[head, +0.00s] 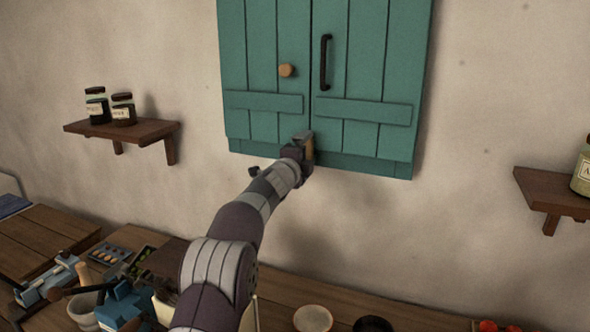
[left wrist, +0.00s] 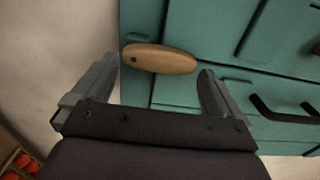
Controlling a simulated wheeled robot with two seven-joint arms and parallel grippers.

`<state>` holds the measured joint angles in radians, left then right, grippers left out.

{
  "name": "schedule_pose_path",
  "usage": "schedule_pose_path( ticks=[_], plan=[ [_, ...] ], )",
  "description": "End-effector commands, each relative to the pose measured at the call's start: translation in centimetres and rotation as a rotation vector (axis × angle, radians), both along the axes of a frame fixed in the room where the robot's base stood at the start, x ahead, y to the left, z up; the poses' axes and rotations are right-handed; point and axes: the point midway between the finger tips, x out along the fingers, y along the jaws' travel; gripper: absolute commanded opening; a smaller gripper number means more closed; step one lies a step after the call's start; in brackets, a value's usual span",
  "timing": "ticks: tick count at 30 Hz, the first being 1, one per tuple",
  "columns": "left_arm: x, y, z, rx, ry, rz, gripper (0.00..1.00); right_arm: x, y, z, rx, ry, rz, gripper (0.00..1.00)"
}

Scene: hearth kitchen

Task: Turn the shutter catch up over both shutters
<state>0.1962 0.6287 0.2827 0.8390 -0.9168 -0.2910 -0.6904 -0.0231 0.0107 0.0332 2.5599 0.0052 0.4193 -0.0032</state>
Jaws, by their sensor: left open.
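The teal left shutter (head: 262,60) and right shutter (head: 372,60) are closed, side by side, on the wall. The wooden catch (left wrist: 165,59) is an oval piece with a dark screw at one end, near the shutters' bottom edge. In the head view the catch (head: 309,152) is a partly hidden tan strip, upright at the foot of the seam. My left gripper (head: 303,143) is at the catch; in the left wrist view this gripper (left wrist: 158,72) is open, one finger beyond each end of the catch, with gaps visible. My right gripper is not in view.
A round knob (head: 287,70) and a black handle (head: 326,62) stick out of the shutters above my gripper. A shelf with jars (head: 130,131) is on the left, another shelf (head: 550,190) on the right. The counter (head: 280,290) below holds bowls and crates.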

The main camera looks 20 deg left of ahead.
Motion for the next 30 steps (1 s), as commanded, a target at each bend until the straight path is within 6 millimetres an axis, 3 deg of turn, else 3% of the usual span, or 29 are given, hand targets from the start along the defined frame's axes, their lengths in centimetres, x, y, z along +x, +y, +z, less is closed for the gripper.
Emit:
schedule_pose_path(
  ticks=[1, 6, 15, 21, 30],
  plan=[
    [-0.8, 0.1, -0.7, 0.001, -0.001, 0.001, 1.0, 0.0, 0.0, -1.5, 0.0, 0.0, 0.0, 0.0],
    [-4.0, 0.1, -0.8, 0.0, -0.001, 0.001, 1.0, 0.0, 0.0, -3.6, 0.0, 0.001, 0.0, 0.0],
    [-9.6, 0.4, -0.4, 0.001, 0.001, 0.002, 1.0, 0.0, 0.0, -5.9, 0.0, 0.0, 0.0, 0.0],
    [-11.0, 0.5, -0.3, 0.001, 0.002, 0.001, 1.0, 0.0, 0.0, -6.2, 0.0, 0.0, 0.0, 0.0],
    [-11.1, 0.5, -0.2, 0.001, 0.002, 0.001, 1.0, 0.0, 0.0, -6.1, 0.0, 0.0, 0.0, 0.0]
  ],
)
